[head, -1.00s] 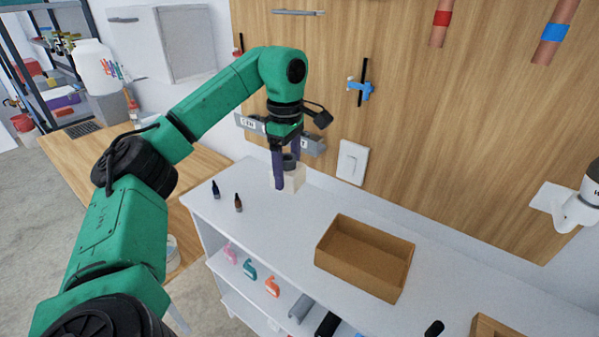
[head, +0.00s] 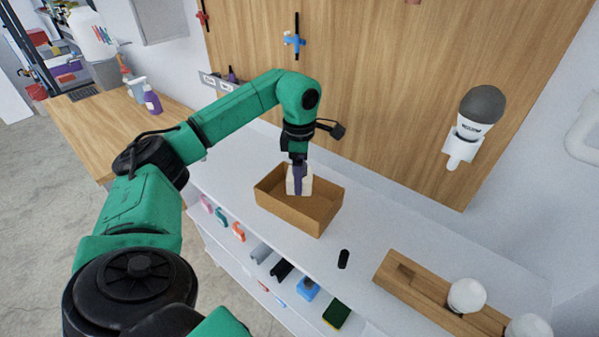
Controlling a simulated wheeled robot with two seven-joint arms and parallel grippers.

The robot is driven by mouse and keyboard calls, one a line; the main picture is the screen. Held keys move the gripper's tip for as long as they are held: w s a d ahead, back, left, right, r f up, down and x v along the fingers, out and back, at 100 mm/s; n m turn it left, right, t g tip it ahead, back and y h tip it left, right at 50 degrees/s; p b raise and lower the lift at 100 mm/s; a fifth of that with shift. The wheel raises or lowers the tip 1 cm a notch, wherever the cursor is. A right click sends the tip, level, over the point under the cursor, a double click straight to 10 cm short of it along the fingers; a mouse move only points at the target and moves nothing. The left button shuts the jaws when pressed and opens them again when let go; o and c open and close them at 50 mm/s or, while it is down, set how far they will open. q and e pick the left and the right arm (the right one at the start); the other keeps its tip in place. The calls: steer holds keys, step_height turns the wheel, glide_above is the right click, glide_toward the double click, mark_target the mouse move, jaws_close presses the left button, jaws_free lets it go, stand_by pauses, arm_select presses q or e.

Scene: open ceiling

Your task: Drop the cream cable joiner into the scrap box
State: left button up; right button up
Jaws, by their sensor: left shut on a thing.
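The cream cable joiner (head: 307,184) is a pale block between the fingers of my left gripper (head: 298,182). The purple finger nearest the camera covers part of it. The gripper is shut on it and points straight down. The joiner is over the open brown box (head: 318,221), which looks like the scrap box, and its lower end appears at or just below rim height. I cannot tell whether it touches the box floor. My right gripper is not in view.
The box stands on a white counter (head: 366,218). To its right are a small black object (head: 343,259) and a wooden block holder (head: 405,285) with white bulbs. Several small items sit on the shelf below. A wooden wall panel (head: 400,130) rises behind.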

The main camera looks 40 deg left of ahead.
arm_select(q)
steer(key=shift+d+f, duration=0.1)
steer(key=shift+f, duration=0.35)
steer(key=shift+a+f, duration=0.15)
steer(key=shift+a, duration=0.15)
steer(key=o, duration=1.3)
steer(key=shift+c, duration=0.2)
steer(key=shift+r, duration=0.55)
step_height(320, 180, up, 6)
steer(key=shift+f+b, duration=0.2)
steer(key=shift+b, duration=0.15)
step_height(320, 180, up, 8)
steer(key=p, duration=0.4)
steer(key=shift+d, duration=0.2)
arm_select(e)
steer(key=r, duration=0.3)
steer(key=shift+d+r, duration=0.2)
